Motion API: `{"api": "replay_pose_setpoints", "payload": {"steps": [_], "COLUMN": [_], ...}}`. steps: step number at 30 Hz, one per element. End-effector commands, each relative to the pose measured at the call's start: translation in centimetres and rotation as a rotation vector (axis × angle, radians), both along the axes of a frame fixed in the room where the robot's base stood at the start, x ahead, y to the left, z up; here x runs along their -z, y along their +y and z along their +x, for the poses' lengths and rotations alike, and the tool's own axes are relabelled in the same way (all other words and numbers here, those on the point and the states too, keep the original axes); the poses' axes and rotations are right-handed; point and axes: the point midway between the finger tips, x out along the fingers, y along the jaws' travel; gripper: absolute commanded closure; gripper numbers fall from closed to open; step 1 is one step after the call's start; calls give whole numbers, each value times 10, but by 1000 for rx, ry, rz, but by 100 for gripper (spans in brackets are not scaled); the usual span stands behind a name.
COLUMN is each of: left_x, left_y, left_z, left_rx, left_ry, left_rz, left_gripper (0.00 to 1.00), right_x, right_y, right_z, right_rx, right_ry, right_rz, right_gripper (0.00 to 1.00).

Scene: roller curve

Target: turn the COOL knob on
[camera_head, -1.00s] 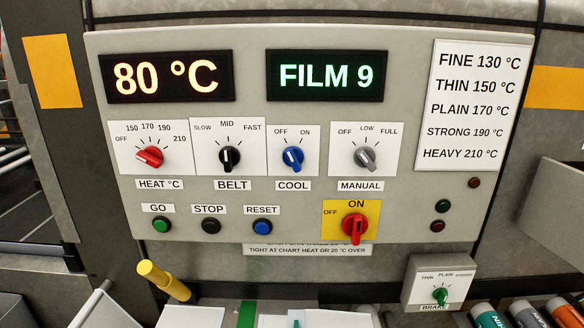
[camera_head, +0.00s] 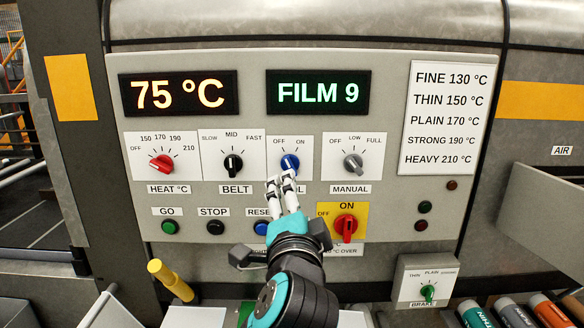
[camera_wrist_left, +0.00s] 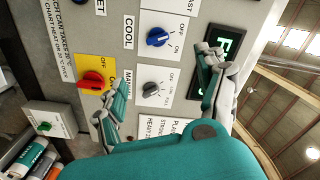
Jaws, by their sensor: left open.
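The blue COOL knob (camera_head: 289,163) is on the white plate between BELT and MANUAL, with OFF and ON marked above it. Its pointer is too small for me to be sure of its setting. My left gripper (camera_head: 282,181) is just below the knob, its fingertips over the COOL label and partly hiding it. In the left wrist view the knob (camera_wrist_left: 158,37) shows beyond the fingers of the open, empty gripper (camera_wrist_left: 168,82). I see no contact with the knob. My right gripper is out of view.
The red HEAT knob (camera_head: 161,163), black BELT knob (camera_head: 233,163) and grey MANUAL knob (camera_head: 353,163) share the row. A red ON/OFF switch (camera_head: 346,226) sits below right. The BRAKE box (camera_head: 427,281) and a yellow handle (camera_head: 172,282) stand lower down.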

Motion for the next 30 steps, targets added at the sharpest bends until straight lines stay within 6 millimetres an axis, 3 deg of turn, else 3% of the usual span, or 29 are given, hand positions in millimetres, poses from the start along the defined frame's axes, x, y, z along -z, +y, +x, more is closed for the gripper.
{"api": "replay_pose_setpoints", "payload": {"steps": [6, 21, 30], "left_x": [-3, -2, 1], "left_y": [1, 2, 1], "left_z": [35, 141, 170], "left_rx": [-5, -3, -1], "left_ry": [4, 5, 4], "left_rz": [3, 0, -2], "left_gripper": [27, 27, 27], "right_x": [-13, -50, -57], "right_y": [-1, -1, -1], "right_z": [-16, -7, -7], "right_rx": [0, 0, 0], "right_ry": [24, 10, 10], "right_rz": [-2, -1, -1], "right_gripper": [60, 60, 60]}}
